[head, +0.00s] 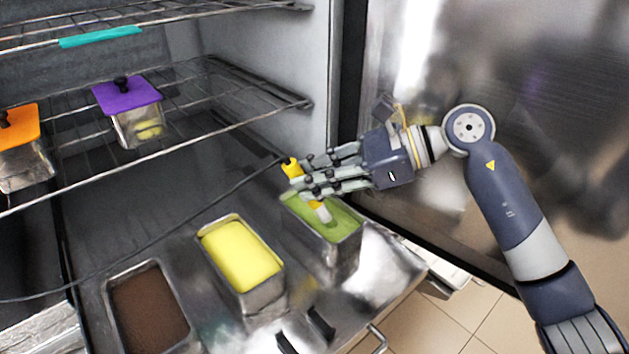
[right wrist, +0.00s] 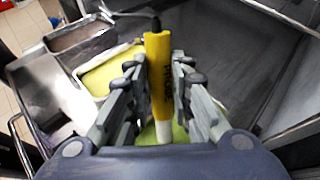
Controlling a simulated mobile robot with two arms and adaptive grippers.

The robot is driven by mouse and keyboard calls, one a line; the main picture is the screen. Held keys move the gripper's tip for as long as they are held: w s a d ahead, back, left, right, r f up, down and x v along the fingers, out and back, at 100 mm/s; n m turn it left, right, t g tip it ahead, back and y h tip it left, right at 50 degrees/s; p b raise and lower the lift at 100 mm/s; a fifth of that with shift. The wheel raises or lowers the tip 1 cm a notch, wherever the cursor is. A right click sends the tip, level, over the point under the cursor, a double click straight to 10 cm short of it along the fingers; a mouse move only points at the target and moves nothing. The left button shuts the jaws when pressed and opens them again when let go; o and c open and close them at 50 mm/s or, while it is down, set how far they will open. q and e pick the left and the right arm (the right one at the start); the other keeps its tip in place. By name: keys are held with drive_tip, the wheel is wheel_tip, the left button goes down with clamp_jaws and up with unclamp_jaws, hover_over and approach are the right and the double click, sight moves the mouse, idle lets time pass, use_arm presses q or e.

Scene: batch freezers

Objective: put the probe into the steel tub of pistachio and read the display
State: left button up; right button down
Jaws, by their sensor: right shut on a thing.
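The probe has a yellow handle (head: 291,167) with a black cable at its top and a white lower part. My right gripper (head: 312,180) is shut around the yellow handle, which also shows between its fingers in the right wrist view (right wrist: 159,75). The probe is tilted in the head view, its white end over the green pistachio (head: 345,224). I cannot tell whether the end touches or enters it. The steel tub (head: 340,262) of pistachio is below the gripper. My left gripper is out of view. No display shows.
A tub of yellow ice cream (head: 240,254) and a tub of brown ice cream (head: 149,305) stand to the left. A steel door (head: 540,80) is at right.

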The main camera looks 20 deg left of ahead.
wheel_tip(320, 180, up, 8)
drive_tip(key=p, duration=0.3)
drive_tip(key=shift+r, duration=0.25)
drive_tip(key=shift+f, duration=0.1)
idle(0.5)
